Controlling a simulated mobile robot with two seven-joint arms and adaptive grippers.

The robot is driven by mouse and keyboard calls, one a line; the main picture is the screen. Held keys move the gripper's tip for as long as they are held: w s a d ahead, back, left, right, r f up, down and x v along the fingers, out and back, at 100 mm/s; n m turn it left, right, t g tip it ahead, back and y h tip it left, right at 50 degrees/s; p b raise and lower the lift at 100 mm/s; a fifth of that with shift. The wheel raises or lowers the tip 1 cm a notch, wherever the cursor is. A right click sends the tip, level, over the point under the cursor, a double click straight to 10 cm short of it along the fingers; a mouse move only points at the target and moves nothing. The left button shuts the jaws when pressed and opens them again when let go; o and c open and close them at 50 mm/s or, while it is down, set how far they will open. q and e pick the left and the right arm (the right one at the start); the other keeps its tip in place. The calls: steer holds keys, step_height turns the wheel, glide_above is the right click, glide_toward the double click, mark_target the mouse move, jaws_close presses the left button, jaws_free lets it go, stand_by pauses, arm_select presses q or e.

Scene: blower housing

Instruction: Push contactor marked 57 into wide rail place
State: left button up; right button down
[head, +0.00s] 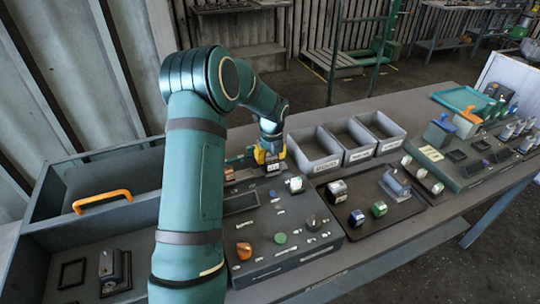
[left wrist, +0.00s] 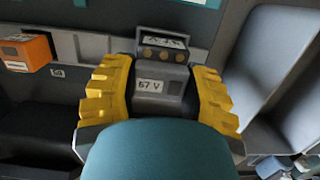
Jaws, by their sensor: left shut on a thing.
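My left gripper (head: 268,156) has its yellow fingers on both sides of a grey contactor (left wrist: 163,72), shut on it. The contactor's white label looks like 57 V or 67 V; the first digit is unclear. It has three brass-coloured round terminals. In the left wrist view, the gripper (left wrist: 160,95) holds it at the grey rail (left wrist: 92,47); whether it is fully seated I cannot tell. An orange block (left wrist: 27,52) sits on the rail to the left, apart from the contactor. In the head view, the rail area at the panel's back edge is partly hidden by my arm.
The dark panel (head: 262,262) carries knobs and small labels. Three grey bins (head: 318,167) stand right behind it. A dark tray (head: 352,222) with several parts lies to the right. An open drawer with an orange handle (head: 101,199) is at the left.

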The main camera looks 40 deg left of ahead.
arm_select(q)
steer(key=shift+f, duration=0.3)
steer(key=o, duration=1.1)
step_height(320, 180, up, 12)
steer(key=d, duration=0.1)
steer(key=shift+s+d, duration=0.15)
steer(key=shift+s, duration=0.2)
